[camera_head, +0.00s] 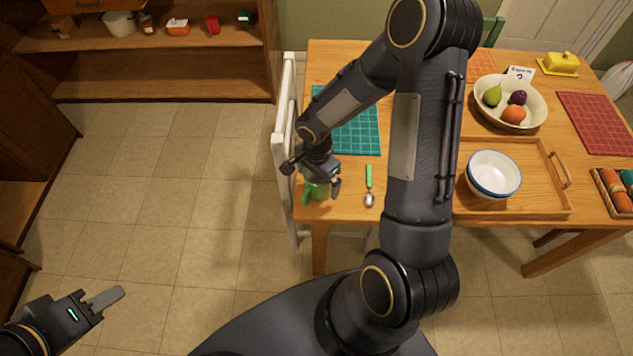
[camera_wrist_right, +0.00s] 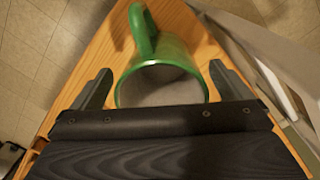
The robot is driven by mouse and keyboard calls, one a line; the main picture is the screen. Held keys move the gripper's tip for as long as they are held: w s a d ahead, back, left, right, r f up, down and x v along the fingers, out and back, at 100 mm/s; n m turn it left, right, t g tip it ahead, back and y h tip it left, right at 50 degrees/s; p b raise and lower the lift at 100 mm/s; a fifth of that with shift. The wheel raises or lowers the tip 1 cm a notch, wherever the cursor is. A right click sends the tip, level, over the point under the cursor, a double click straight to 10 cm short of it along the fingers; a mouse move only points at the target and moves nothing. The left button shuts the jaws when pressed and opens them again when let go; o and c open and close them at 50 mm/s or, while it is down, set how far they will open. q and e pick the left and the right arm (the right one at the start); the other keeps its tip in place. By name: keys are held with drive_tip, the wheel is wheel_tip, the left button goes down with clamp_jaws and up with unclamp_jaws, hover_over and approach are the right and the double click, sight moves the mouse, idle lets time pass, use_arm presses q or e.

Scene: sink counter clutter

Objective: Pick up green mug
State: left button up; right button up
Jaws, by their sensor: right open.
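The green mug (camera_head: 316,189) stands at the near left corner of the wooden table, partly hidden under my right gripper (camera_head: 313,174) in the head view. In the right wrist view the green mug (camera_wrist_right: 160,66) sits between the two open fingers of my right gripper (camera_wrist_right: 160,85). Its handle points up in that picture, away from the palm, and its rim faces the camera.
A spoon with a green handle (camera_head: 369,186) lies right of the mug. A teal placemat (camera_head: 357,133) lies behind. A wooden tray (camera_head: 540,203) holds a white bowl (camera_head: 493,174). A fruit bowl (camera_head: 480,105) stands farther back. A white chair (camera_head: 284,150) stands against the table's left edge.

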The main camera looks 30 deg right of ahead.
drive_tip(key=shift+f, duration=1.35)
drive_tip(key=c, duration=1.3)
drive_tip(key=shift+o, duration=0.2)
drive_tip(key=shift+r, duration=0.1)
